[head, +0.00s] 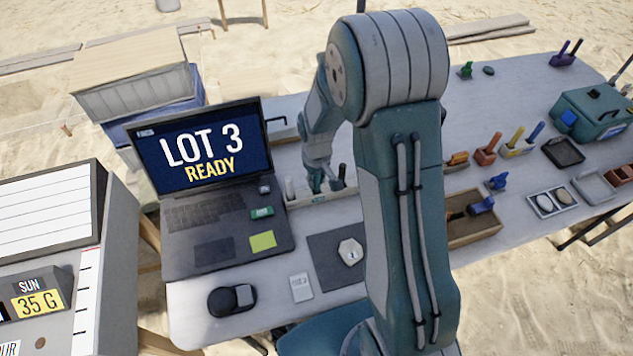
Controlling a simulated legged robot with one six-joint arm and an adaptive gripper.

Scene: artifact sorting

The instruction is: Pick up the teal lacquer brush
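My gripper (323,186) points down over a pale shallow tray (305,201) behind the laptop's right edge. It is small and partly merged with what stands there, so I cannot tell whether its fingers are open or shut on something. A dark upright handle (342,172) and a pale upright piece (290,188) stand beside it in the tray. I cannot make out a teal lacquer brush for certain; my arm hides part of the tray. A small green object (466,70) stands at the table's far side, next to a dark green oval (488,70).
A laptop (205,170) reading "LOT 3 READY" stands left of the tray. A wooden box (478,230) holds blue and brown pieces. Orange, yellow and blue handled tools (517,145) stand in blocks at the right. A teal case (590,115) sits far right. The far tabletop is mostly clear.

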